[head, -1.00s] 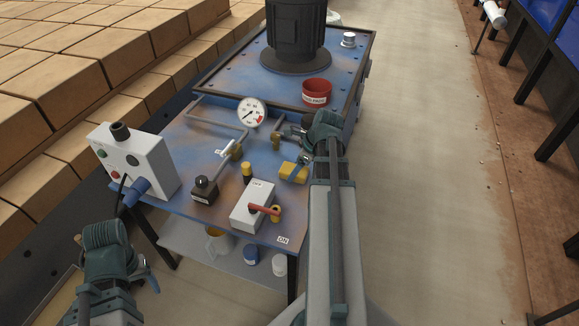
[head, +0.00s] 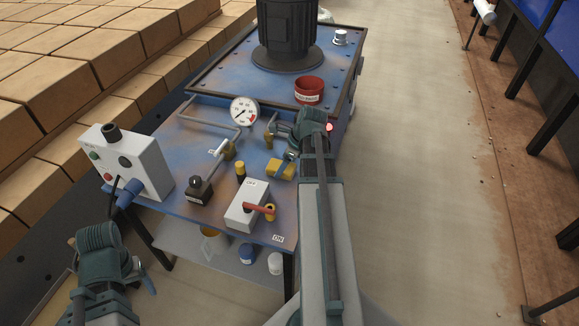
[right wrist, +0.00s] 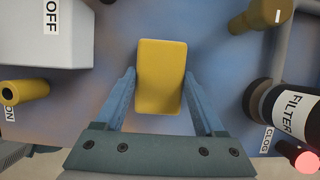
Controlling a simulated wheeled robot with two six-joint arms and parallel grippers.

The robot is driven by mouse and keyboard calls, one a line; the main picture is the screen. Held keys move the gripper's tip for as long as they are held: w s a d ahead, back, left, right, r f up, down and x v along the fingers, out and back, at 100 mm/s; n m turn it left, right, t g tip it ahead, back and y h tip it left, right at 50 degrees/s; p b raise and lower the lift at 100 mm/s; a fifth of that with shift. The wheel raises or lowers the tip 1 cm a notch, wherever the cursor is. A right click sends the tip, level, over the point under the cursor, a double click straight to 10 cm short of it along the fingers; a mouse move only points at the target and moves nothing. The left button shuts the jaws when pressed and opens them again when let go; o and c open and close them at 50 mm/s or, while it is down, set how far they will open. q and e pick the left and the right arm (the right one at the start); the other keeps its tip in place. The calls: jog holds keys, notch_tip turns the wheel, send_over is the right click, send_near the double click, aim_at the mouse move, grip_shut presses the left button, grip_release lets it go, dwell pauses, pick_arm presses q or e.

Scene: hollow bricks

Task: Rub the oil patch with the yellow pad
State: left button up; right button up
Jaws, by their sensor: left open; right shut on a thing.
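The yellow pad (head: 281,168) is on or just above the blue, brown-stained tabletop (head: 203,140), right of the yellow post. My right gripper (right wrist: 159,76) is shut on it, one finger on each side of the pad, which also shows in the right wrist view (right wrist: 160,85). I cannot tell whether the pad touches the surface. I cannot pick out the oil patch for certain among the brownish stains; the pad and arm may hide it. My left gripper (head: 142,276) is open and empty at the lower left, away from the table.
A white switch box with a red lever (head: 259,208) stands close left of the pad. A pressure gauge (head: 244,111), pipes and a black filter (right wrist: 283,103) stand near. A grey control box (head: 125,160) is at the left, a red cup (head: 309,91) behind. Floor to the right is clear.

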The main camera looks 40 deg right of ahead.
aim_at(269, 163)
jog(key=shift+w+a, duration=0.15)
jog(key=shift+w, duration=0.15)
jog(key=shift+w, duration=0.1)
jog(key=shift+w+a, duration=0.45)
jog(key=shift+w, duration=0.35)
jog(key=shift+w+a, duration=0.45)
jog(key=shift+w, duration=0.3)
jog(key=shift+w, duration=0.1)
jog(key=shift+w+a, duration=0.45)
jog(key=shift+w, duration=0.35)
jog(key=shift+w+a, duration=0.4)
jog(key=shift+w, duration=0.4)
jog(key=shift+r, duration=0.1)
notch_tip(269, 163, up, 6)
jog(key=p, duration=0.6)
